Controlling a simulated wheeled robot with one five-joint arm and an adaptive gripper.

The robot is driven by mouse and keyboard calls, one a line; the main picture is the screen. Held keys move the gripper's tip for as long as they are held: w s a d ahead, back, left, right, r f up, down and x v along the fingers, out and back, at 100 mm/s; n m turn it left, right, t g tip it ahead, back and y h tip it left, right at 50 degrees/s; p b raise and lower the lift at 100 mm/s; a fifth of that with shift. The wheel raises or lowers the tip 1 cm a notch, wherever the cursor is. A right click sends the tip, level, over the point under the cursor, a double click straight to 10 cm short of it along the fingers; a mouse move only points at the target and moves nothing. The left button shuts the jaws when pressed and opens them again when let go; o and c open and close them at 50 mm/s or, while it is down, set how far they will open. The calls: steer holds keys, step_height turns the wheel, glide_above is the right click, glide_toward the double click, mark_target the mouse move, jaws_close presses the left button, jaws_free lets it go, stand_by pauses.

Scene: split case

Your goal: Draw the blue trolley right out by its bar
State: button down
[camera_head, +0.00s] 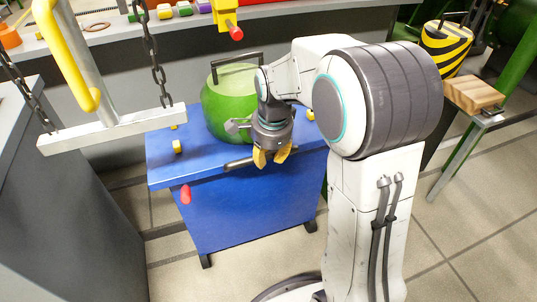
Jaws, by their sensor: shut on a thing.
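The blue trolley (240,212) stands on the floor in front of a grey bench, with dark feet at its corners. Its dark bar (238,165) runs along the top of its front side. My gripper (272,157) is shut on the bar, its yellow fingertips around the bar's right part, and it hides that part. A green pot (224,107) with a dark upright handle stands on the trolley's top, right behind my gripper.
A white beam (112,130) hangs on chains over the trolley's left side. A grey cabinet (60,200) stands at the left. A small table with a wooden block (474,94) is at the right. Tiled floor is clear in front of the trolley's left part.

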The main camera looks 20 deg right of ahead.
steer(key=shift+s, duration=0.15)
steer(key=s, duration=0.4)
steer(key=shift+s+f+p, duration=0.1)
steer(key=shift+s+p, duration=0.05)
steer(key=shift+p, duration=0.2)
steer(key=c, duration=1.3)
jaws_free()
steer(key=shift+w+f, duration=0.15)
steer(key=shift+w, duration=0.1)
steer(key=shift+c, duration=0.2)
steer(key=o, duration=0.4)
steer(key=shift+o, duration=0.2)
steer(key=shift+r, duration=0.2)
